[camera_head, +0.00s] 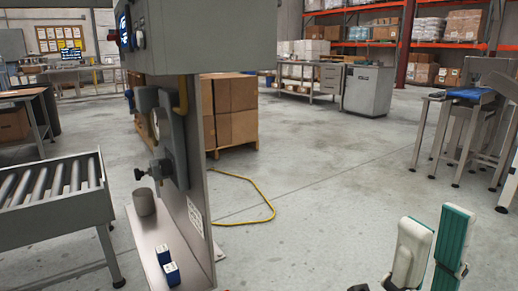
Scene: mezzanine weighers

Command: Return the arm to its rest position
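My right gripper (437,226) shows at the bottom right, its two pale fingers with green pads pointing up. A gap shows between the fingers and nothing is held in it. It is over bare floor, apart from the objects around it. The rest of the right arm is mostly below the frame edge. My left gripper and arm are not in view.
A roller conveyor (60,195) is left. A yellow hose (262,195) crosses the floor.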

